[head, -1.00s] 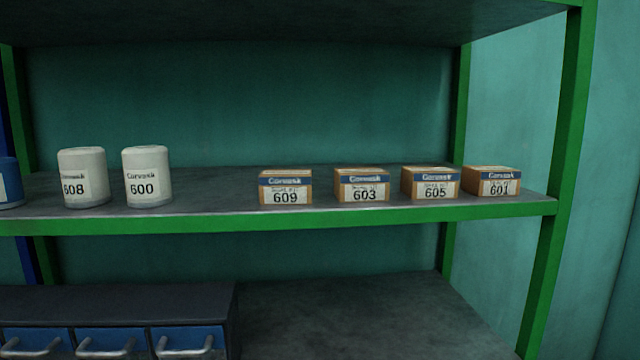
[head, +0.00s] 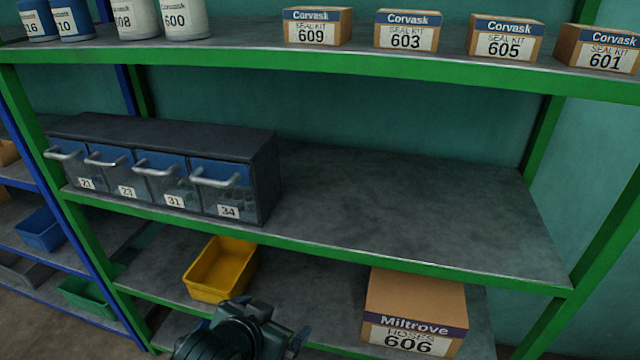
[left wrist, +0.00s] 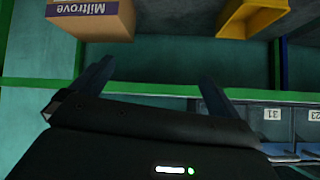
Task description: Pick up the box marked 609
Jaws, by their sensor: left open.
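The box marked 609 (head: 317,28) is a small brown carton with a blue Corvask band. It stands upright on the upper green-edged shelf (head: 330,62), left of the similar boxes 603 (head: 407,31), 605 (head: 505,38) and 601 (head: 597,48). My left gripper (head: 268,325) is low in the head view, in front of the bottom shelf and well below the box. In the left wrist view its two dark fingers (left wrist: 153,82) are spread apart with nothing between them. The box does not show in that view. My right gripper is not in view.
White canisters 608 (head: 136,18) and 600 (head: 184,18) stand left of 609 with a gap between. A drawer unit (head: 165,165) fills the left of the middle shelf; its right is bare. Below are a yellow bin (head: 221,270) and a Miltrove box 606 (head: 415,312).

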